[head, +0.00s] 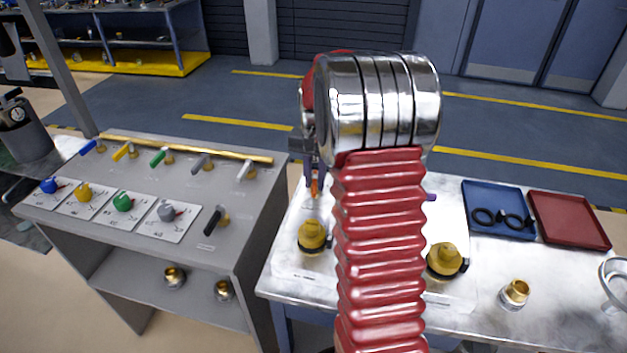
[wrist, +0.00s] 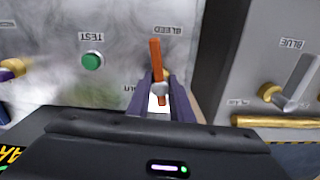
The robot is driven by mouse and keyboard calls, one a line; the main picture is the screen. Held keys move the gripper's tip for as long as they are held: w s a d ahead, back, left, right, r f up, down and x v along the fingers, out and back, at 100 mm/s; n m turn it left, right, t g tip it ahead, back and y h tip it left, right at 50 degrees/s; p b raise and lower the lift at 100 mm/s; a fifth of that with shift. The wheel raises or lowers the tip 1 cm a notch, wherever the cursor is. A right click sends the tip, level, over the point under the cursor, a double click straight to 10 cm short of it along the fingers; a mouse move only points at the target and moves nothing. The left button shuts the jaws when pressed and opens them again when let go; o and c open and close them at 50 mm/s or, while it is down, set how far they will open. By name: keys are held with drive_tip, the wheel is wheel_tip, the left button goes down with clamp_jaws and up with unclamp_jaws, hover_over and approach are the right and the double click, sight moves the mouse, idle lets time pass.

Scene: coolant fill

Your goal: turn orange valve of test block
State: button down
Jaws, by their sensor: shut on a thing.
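The orange valve handle (wrist: 155,58) stands beside the BLEED label on the test block's metal face (wrist: 120,75), in the wrist view. My gripper (wrist: 160,88) has its two dark purple fingers on either side of the handle and is shut on it. The handle points nearly straight up in this view. In the head view a small piece of the orange valve (head: 314,188) shows below my gripper (head: 314,174). My red bellows arm hides much of the test block there.
A green TEST button (wrist: 92,60) sits left of the valve in the wrist view. A grey panel (head: 150,220) with coloured valves and knobs stands at left. Brass-yellow caps (head: 313,235) are on the bench, with a blue tray (head: 500,205) and a red tray (head: 568,220) at right.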

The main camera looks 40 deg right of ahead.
sight(315, 175)
drive_tip(key=shift+m, duration=0.7)
drive_tip(key=c, duration=1.6)
unclamp_jaws()
wheel_tip(315, 175, up, 14)
drive_tip(key=shift+f, duration=0.1)
